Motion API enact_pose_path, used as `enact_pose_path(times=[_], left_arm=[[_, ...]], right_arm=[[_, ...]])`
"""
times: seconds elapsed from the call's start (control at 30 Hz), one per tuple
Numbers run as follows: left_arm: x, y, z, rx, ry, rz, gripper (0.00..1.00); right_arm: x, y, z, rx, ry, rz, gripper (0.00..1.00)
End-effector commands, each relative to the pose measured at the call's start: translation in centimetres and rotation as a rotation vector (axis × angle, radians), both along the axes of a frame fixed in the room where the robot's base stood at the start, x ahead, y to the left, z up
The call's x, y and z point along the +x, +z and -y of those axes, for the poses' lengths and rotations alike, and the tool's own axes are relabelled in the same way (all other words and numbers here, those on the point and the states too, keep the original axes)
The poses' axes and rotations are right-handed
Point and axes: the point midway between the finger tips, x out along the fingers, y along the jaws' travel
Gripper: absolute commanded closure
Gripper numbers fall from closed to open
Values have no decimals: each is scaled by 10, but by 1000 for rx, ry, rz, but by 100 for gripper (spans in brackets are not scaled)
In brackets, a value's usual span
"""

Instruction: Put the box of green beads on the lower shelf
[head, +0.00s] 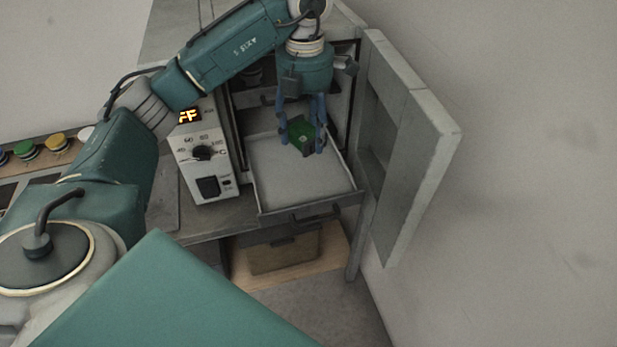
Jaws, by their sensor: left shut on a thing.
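The box of green beads (302,134) is small, with a green top, and sits between the fingers of my left gripper (303,143) in the head view. The gripper is shut on it and points down. The box is over the back part of a pulled-out shelf (300,184), a pale tray with a low rim, in front of the open cabinet. I cannot tell whether the box touches the tray. Another level shows dimly inside the cabinet above and behind the tray, partly hidden by my arm. My right gripper is not in view.
The cabinet's thick door (415,140) stands open on the right. A control panel (202,153) with a dial and lit display is left of the tray. Coloured round buttons (40,147) are at the far left. A brown box (285,252) sits below the tray.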

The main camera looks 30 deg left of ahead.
Motion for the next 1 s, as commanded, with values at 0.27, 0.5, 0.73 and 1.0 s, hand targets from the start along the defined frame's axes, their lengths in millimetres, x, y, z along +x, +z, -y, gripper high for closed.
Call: enact_pose_path(times=[0.27,0.5,0.73,1.0], left_arm=[[-2,-70,0,0,0,-6,73],[0,-107,0,-1,0,-1,73],[-1,-133,0,-1,0,-3,73],[1,-154,0,0,0,2,73]], right_arm=[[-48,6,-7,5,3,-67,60],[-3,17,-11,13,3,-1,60],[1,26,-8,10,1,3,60],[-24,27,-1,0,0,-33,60]])
